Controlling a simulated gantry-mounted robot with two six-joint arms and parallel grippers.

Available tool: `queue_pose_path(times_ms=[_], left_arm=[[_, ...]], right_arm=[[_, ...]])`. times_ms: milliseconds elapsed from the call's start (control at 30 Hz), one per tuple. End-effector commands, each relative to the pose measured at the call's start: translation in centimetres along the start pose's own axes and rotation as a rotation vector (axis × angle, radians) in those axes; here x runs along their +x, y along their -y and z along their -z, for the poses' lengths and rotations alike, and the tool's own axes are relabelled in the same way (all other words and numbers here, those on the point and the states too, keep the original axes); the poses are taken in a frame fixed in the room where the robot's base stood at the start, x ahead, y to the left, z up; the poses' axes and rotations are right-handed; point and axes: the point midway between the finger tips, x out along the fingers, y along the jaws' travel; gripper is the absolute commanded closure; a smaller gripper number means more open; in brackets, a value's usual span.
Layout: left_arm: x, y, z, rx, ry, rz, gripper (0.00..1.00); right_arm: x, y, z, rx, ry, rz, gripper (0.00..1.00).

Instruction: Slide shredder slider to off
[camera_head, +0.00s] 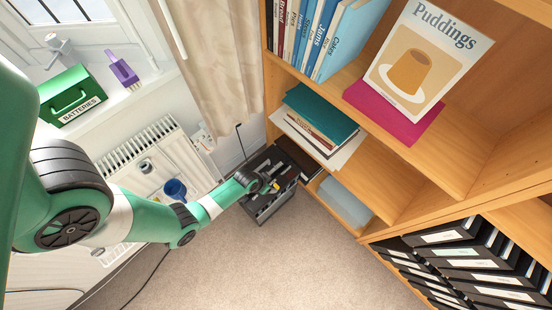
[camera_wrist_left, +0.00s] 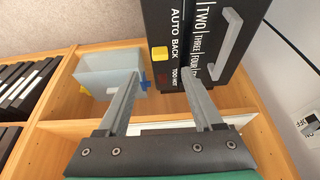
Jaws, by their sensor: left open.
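The black shredder (camera_head: 264,213) stands on the carpet between the bookcase and the wall. I cannot tell for sure which piece is the slider. My left gripper (camera_head: 268,186) is over the shredder's top; in the wrist view its open fingers (camera_wrist_left: 160,73) are empty, and one finger overlaps the shredder's edge. My right gripper is not in view.
The wooden bookcase (camera_head: 370,160) stands close on the right, with a translucent bluish bin (camera_head: 345,205) on a low shelf. The carpet (camera_head: 290,270) in front is clear.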

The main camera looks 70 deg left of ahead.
Motion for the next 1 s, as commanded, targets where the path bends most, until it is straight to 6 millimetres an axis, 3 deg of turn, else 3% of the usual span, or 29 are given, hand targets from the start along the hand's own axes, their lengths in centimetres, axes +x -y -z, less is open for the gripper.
queue_pose_path(times_ms=[33, 100, 333, 500, 767, 867, 1000], left_arm=[[1.9, 0.0, -0.2, 0.001, -0.001, 0.000, 0.32], [3.7, 0.0, -0.3, 0.001, -0.001, 0.000, 0.32], [8.3, 0.0, -0.1, 0.001, -0.003, 0.000, 0.32], [9.6, 0.0, 0.1, 0.001, -0.004, 0.000, 0.32], [9.6, 0.0, 0.2, 0.001, -0.004, 0.000, 0.32], [9.6, 0.0, 0.2, 0.001, -0.004, 0.000, 0.45], [9.6, 0.0, 0.2, 0.001, -0.003, 0.000, 0.70]], right_arm=[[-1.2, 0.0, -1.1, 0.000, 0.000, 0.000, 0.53], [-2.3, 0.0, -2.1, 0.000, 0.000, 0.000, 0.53], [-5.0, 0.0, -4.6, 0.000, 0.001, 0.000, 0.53], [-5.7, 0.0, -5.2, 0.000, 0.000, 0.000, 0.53], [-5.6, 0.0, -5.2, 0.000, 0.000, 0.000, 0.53], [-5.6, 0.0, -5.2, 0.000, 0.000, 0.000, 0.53], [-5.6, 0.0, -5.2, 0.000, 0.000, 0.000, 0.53]])
